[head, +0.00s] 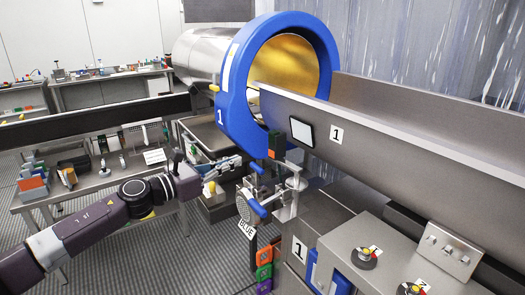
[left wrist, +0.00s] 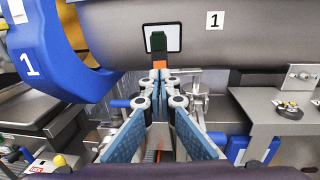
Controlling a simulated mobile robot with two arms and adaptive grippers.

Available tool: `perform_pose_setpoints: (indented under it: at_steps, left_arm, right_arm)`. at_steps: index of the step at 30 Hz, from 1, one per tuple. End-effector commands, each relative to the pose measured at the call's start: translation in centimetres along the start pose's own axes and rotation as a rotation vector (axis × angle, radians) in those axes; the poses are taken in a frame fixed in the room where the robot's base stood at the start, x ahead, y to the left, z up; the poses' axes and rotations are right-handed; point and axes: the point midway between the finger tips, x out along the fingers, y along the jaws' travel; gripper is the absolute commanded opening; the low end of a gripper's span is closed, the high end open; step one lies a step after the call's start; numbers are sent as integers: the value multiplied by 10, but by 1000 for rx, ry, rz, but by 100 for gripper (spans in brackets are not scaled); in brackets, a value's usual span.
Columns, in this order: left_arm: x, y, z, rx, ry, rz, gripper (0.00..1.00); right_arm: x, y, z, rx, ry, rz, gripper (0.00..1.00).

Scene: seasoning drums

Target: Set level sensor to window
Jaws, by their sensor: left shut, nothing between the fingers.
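The level sensor (head: 276,143) is a small dark green block with an orange lower part, upright on a metal bracket (head: 288,190). The window (head: 301,131) is a pale pane in a black frame on the side of the grey trough marked 1. In the left wrist view the sensor (left wrist: 157,42) overlaps the window (left wrist: 174,38); whether they touch I cannot tell. My left gripper (head: 236,163) is shut and empty, left of the sensor. In the left wrist view its fingertips (left wrist: 160,78) point at the sensor's orange part. My right gripper is not in view.
A blue ring (head: 228,115) marked 1 surrounds the drum's mouth beside the trough (head: 400,140). A blue-handled clamp (head: 258,207) hangs below the sensor. Control boxes with knobs (head: 366,256) stand at the lower right. A bench (head: 100,178) with tools lies behind my left arm.

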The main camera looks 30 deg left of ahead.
Motion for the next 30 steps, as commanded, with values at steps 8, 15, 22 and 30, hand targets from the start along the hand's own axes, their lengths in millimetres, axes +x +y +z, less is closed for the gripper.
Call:
perform_pose_setpoints:
  at_steps: [8, 15, 22, 30]
  left_arm:
    - [24, 1, 2, 1, -4, 1, 0]
    - [40, 1, 3, -3, -5, 3, 0]
    - [56, 2, 4, -4, -5, 5, 0]
    - [76, 1, 5, -3, -5, 3, 0]
  right_arm:
    - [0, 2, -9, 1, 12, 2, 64]
    - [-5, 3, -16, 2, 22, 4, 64]
    - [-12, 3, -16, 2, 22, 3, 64]
    - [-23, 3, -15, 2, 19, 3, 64]
